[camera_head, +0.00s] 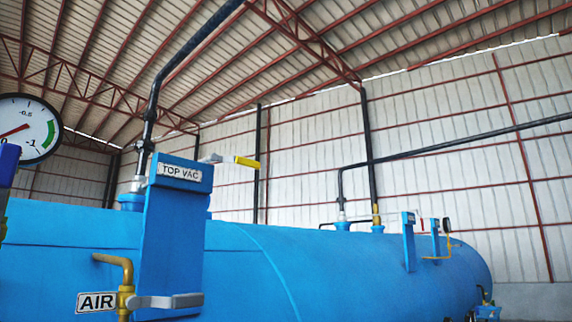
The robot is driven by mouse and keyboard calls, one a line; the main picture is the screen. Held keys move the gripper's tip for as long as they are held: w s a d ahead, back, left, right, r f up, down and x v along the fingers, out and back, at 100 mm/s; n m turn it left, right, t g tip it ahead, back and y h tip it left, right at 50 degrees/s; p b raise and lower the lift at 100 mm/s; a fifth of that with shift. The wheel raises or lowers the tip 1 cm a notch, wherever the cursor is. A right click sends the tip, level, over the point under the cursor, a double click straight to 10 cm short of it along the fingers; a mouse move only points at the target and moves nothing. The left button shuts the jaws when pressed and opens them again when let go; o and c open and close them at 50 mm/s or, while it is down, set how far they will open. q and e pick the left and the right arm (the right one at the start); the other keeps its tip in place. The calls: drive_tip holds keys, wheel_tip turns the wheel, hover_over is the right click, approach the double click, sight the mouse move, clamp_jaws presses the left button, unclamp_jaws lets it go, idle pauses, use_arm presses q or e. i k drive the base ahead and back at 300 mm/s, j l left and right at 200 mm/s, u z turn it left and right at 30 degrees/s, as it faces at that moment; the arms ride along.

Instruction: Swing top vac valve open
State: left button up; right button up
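The TOP VAC label (180,173) is on the head of a tall blue post (170,240) left of centre. A lever with a yellow grip (246,161) sticks out to the right from behind the top of this post. Its grey metal part (211,158) shows just left of the grip. The valve body behind the post is mostly hidden, so I cannot tell the valve's state. Neither of my grippers is in view.
The large blue autoclave tank (330,275) fills the lower part. A brass AIR valve (125,297) with a grey lever (168,301) is in front at the lower left. A round gauge (28,128) is at the left edge. A dark pipe (190,57) rises behind the post.

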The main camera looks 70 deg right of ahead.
sight(238, 160)
drive_tip(key=z, duration=2)
drive_tip(key=i+l+z, duration=0.1)
drive_tip(key=l, duration=0.2)
drive_tip(key=i+l, duration=0.15)
drive_tip(key=l, duration=0.15)
drive_tip(key=z, duration=0.05)
